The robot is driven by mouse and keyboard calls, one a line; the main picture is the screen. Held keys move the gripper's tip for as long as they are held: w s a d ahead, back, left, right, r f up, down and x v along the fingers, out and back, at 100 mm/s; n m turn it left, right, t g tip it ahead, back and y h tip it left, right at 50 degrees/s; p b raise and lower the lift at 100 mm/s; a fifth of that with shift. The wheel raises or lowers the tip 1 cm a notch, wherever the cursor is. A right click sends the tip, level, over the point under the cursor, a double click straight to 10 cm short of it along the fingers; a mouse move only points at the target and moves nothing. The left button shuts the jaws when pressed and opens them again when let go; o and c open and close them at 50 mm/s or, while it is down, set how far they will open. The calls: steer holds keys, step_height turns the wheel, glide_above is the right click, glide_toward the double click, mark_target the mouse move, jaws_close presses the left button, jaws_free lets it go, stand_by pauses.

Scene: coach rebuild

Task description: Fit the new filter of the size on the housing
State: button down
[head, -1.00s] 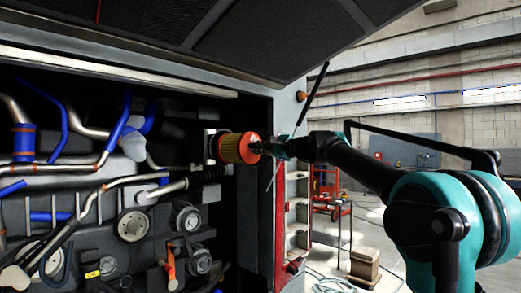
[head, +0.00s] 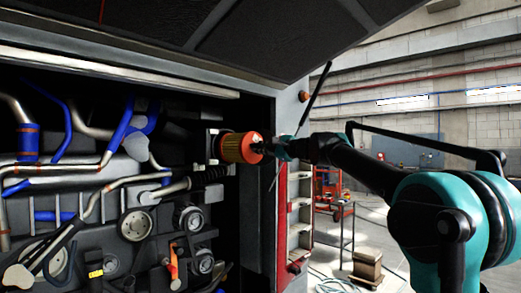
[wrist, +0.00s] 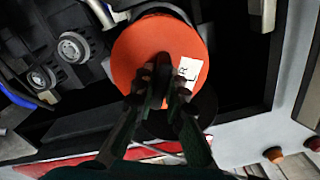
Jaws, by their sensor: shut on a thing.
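An orange-red cylindrical filter (head: 239,148) with a ribbed yellowish-orange side lies on its side at the right edge of the open engine bay. My gripper (head: 264,148) is shut on the middle of its outer end. In the wrist view, the filter's round end cap (wrist: 140,42) faces me and carries a white label (wrist: 190,70) with dark lettering, partly readable as "R". My gripper's fingers (wrist: 160,82) meet at the cap's centre. A dark and grey mount (head: 211,145), perhaps the housing, is just left of the filter. Whether they touch is hidden.
Pulleys (head: 135,224), blue hoses (head: 137,127) and metal pipes crowd the bay to the left. The raised hood (head: 240,45) hangs above. A thin strut (head: 317,95) stands close to my gripper. A red cart (head: 335,205) and a wooden block (head: 367,265) are behind.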

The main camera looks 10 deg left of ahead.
steer(key=shift+a, duration=0.15)
steer(key=shift+x, duration=2.05)
steer(key=shift+w+a, duration=0.1)
steer(key=shift+w, duration=0.05)
steer(key=shift+x, duration=3.05)
steer(key=shift+a+f, duration=0.1)
steer(key=shift+x, duration=3.1)
